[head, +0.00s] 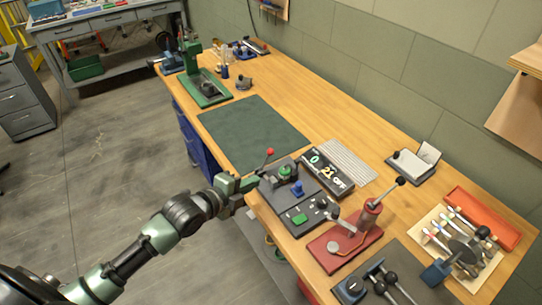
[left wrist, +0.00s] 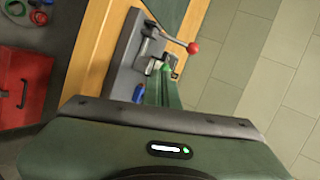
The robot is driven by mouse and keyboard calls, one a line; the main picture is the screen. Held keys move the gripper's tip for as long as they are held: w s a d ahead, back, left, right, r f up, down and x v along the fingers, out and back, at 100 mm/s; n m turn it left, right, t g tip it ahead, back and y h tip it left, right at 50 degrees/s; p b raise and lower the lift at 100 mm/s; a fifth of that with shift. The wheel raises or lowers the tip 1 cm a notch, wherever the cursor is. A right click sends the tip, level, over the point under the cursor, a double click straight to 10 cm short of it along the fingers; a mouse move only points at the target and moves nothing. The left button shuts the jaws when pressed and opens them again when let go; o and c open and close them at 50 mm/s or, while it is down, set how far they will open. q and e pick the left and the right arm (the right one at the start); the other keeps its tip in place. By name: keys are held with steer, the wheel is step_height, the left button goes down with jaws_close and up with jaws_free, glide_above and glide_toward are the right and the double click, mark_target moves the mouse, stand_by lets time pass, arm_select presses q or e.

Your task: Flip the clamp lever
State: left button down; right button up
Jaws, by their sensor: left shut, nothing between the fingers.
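The clamp lever (head: 270,153) is a thin rod with a red ball end. The fixture carries a green round part (head: 286,171) and a blue knob (head: 297,188). My left gripper (head: 257,182) is shut and empty at the plate's left edge, just below the lever. Its fingers (left wrist: 165,85) point toward the clamp; contact cannot be told. My right gripper is not in view.
A display box (head: 327,172) stands behind the fixture, and a small panel with a green button (head: 299,219) lies in front. A red-based lever press (head: 345,246) is to the right. A green mat (head: 253,134) leaves clear room to the left.

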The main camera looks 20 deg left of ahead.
mark_target(267, 159)
arm_select(q)
steer(key=r, duration=0.1)
steer(key=w+r+m, duration=0.2)
steer(key=shift+a+r+t, duration=0.2)
steer(key=shift+a+t, duration=0.1)
steer(key=shift+t, duration=0.1)
steer(key=p+x, duration=0.2)
steer(key=x, duration=0.6)
steer(key=shift+w+d+r, duration=0.1)
steer(key=shift+w+d, duration=0.1)
steer(key=shift+w, duration=0.15)
steer(key=shift+w+d+f, duration=0.25)
steer(key=shift+w+f, duration=0.05)
steer(key=shift+w, duration=0.25)
